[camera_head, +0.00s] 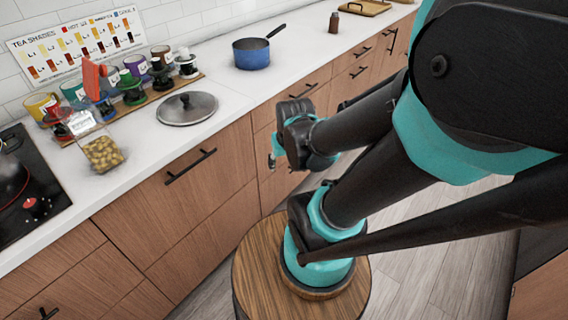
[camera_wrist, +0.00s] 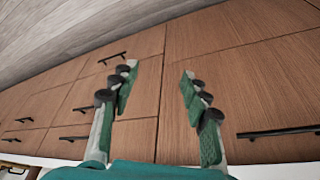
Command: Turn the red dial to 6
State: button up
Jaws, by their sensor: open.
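The red dial (camera_head: 36,207) is a small red-topped knob on the black cooktop (camera_head: 30,187) at the left edge of the head view. Its markings are too small to read. The dial does not show in the wrist view. My gripper (camera_wrist: 158,82) is open and empty in the wrist view, its two fingers apart in front of the wooden cabinet fronts. In the head view my gripper (camera_head: 277,150) is in front of the drawers, well to the right of the dial, and partly hidden by my arm.
A blue saucepan (camera_head: 252,54) stands farther right. Drawer handles (camera_head: 190,167) stick out from the cabinets.

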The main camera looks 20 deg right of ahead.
aim_at(34, 207)
jog(key=u, duration=2)
jog(key=j, duration=0.1)
